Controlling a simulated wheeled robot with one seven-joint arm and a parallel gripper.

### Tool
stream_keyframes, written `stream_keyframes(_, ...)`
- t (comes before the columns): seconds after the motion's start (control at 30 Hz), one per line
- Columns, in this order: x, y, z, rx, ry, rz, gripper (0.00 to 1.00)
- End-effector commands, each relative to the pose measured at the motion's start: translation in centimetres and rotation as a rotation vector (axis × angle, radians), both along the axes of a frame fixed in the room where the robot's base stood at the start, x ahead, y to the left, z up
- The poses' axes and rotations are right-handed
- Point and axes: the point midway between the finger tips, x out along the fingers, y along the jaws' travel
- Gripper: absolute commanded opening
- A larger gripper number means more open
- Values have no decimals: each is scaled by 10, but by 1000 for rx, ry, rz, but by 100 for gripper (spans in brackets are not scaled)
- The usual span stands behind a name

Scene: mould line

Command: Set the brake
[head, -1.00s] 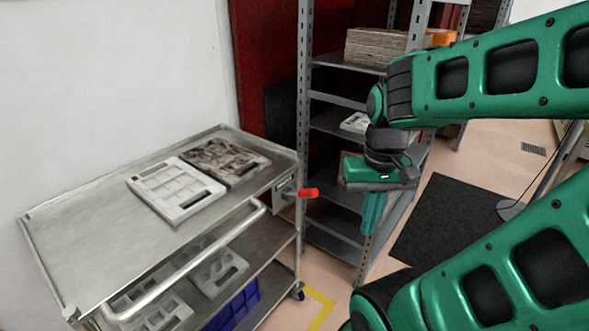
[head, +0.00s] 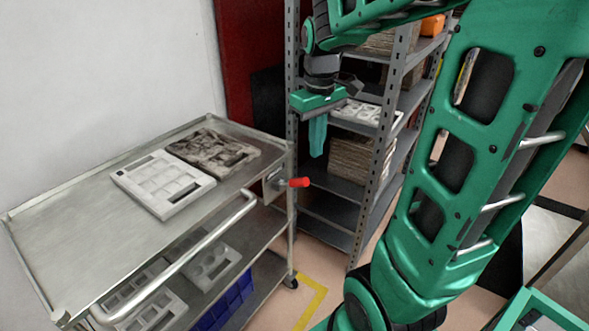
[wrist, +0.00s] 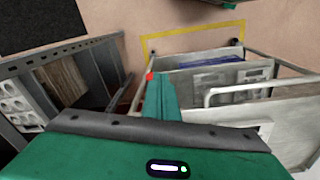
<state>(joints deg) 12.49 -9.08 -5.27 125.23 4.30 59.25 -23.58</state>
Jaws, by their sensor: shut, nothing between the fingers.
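The brake lever with a red grip (head: 299,182) sticks out from a small plate on the corner of the metal cart (head: 75,235), pointing right. My gripper (head: 317,152) is shut and empty, with its green fingers pointing down. In the head view it appears above and slightly right of the red grip, apart from it. In the wrist view, the red grip (wrist: 149,76) shows just beyond the tips of my fingers (wrist: 161,82), partly hidden by them.
Two moulded trays lie on the cart top, one white (head: 163,183) and one dirty (head: 213,151). A push handle (head: 190,262) runs along the cart's near side. A grey shelf rack (head: 372,205) with stacked trays stands close behind my gripper. Yellow tape (head: 313,300) marks the floor.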

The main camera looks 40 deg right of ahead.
Motion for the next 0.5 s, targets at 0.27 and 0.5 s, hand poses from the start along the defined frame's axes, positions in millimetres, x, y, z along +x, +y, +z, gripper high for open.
stream_keyframes(0.27,89,8,4,-12,-19,276,0)
stream_keyframes(0.5,100,9,4,-12,-24,314,0)
